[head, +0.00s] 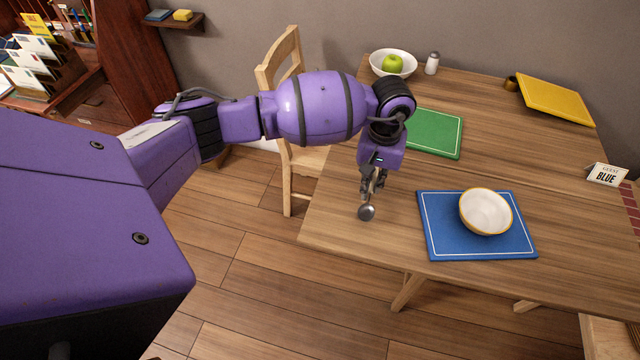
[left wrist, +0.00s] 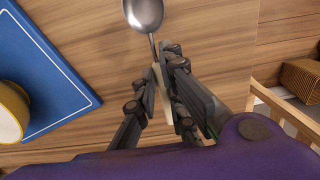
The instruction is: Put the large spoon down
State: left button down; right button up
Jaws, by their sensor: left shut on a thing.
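The large spoon has a round metal bowl (head: 366,212) and a pale handle. In the left wrist view its bowl (left wrist: 145,14) is at the top and its handle runs down between my fingers. My left gripper (head: 372,190) is shut on the handle, and it also shows in the left wrist view (left wrist: 160,85). In the head view the gripper and spoon are over the near left part of the wooden table (head: 340,225), left of the blue mat (head: 430,240). I cannot tell whether the spoon touches the tabletop. My right gripper is not in view.
A white bowl with a yellowish rim (head: 486,212) sits on the blue mat. A green mat (head: 437,135), a yellow mat (head: 556,100), a fruit bowl (head: 393,64), a shaker (head: 432,63) and a "BLUE" card (head: 606,174) are also on the table. A wooden chair (head: 288,150) stands at its left.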

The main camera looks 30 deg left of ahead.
aim_at(372, 186)
pick_arm(q)
jog(key=shift+w+f, duration=0.1)
jog(key=shift+f, duration=1.35)
jog(key=shift+f, duration=0.1)
jog(key=c, duration=1.8)
grip_release()
jog(key=shift+c, duration=0.2)
jog(key=shift+r, duration=0.35)
notch_tip(372, 186, up, 12)
jog(key=shift+f, duration=0.2)
